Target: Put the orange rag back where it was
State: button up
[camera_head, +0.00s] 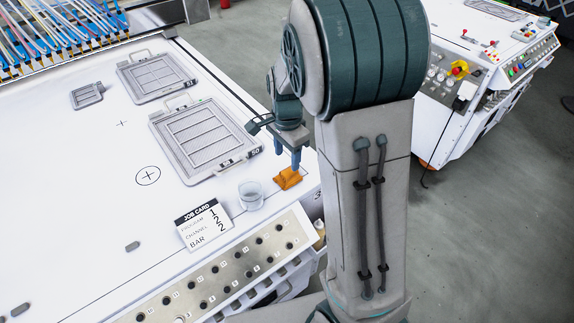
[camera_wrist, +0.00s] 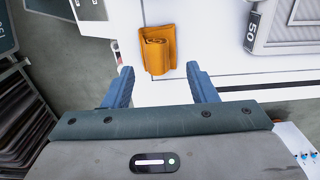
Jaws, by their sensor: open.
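The orange rag (camera_head: 288,179) lies rolled or folded on the white table top, close to the table's right edge. In the wrist view the rag (camera_wrist: 157,50) lies beyond my fingertips and between their lines, apart from both fingers. My gripper (camera_head: 291,160) points down just above and behind the rag in the head view. In the wrist view my gripper (camera_wrist: 159,72) has its two blue fingers spread wide with nothing between them. Whether a fingertip touches the rag in the head view is hard to tell.
Grey framed trays (camera_head: 204,137) lie farther back. A panel with several black knobs (camera_head: 222,274) runs along the front edge. The table's middle left is mostly clear.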

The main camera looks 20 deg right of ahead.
aim_at(287, 169)
notch_tip(287, 169, up, 6)
jog(key=s+r+n+t, duration=0.3)
jog(key=s+n, duration=1)
jog(key=s, duration=0.6)
jog(key=shift+r, duration=0.35)
jog(key=shift+d, duration=0.1)
